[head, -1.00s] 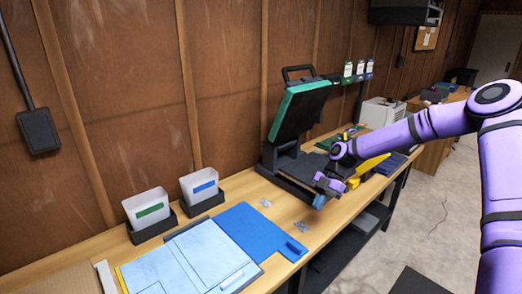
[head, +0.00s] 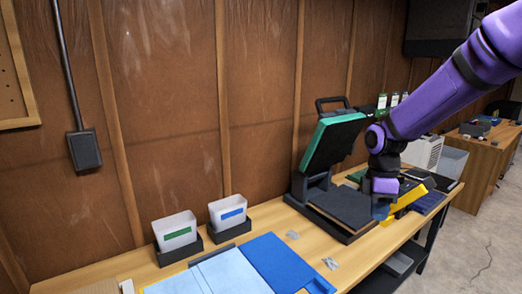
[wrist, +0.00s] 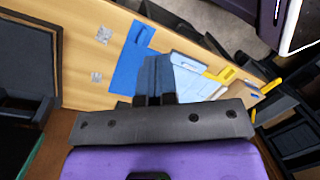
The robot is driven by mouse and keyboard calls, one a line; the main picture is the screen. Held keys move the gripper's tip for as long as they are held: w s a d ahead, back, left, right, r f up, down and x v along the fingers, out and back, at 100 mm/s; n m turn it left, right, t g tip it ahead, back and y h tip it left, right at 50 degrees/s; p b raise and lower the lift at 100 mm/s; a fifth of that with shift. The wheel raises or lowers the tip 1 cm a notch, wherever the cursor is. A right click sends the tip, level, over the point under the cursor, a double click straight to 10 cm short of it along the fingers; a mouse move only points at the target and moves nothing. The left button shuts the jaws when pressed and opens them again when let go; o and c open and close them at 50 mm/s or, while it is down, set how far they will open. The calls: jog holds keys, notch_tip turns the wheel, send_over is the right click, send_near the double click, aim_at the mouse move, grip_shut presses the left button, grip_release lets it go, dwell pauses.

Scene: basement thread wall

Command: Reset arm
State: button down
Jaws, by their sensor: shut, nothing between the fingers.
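My purple arm reaches in from the upper right in the head view. My gripper (head: 381,208) points down over the front right part of the heat press (head: 345,207), whose lid with a teal edge (head: 333,140) stands open. The gripper's blue fingers are together and hold nothing. In the wrist view the closed fingers (wrist: 158,75) stand out over the workbench (wrist: 75,30), with a dark flat plate of the press (wrist: 25,55) at left. I cannot tell how high the fingertips are above the press.
A blue folded cloth (head: 280,262) and light blue sheets (head: 225,275) lie on the bench. A yellow object (head: 408,200) is close right of my gripper.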

jog(key=s+d+r+m+t, duration=0.1)
jog(key=s+r+m+t, duration=0.2)
jog(key=s+r+m, duration=0.4)
jog(key=s+r+m+t, duration=0.4)
jog(key=s+r+m, duration=0.3)
jog(key=s, duration=1)
notch_tip(320, 180, up, 2)
jog(key=shift+d+r+m, duration=0.2)
jog(key=shift+d+m, duration=0.15)
jog(key=shift+m, duration=0.05)
jog(key=shift+a, duration=0.15)
jog(key=shift+a, duration=0.1)
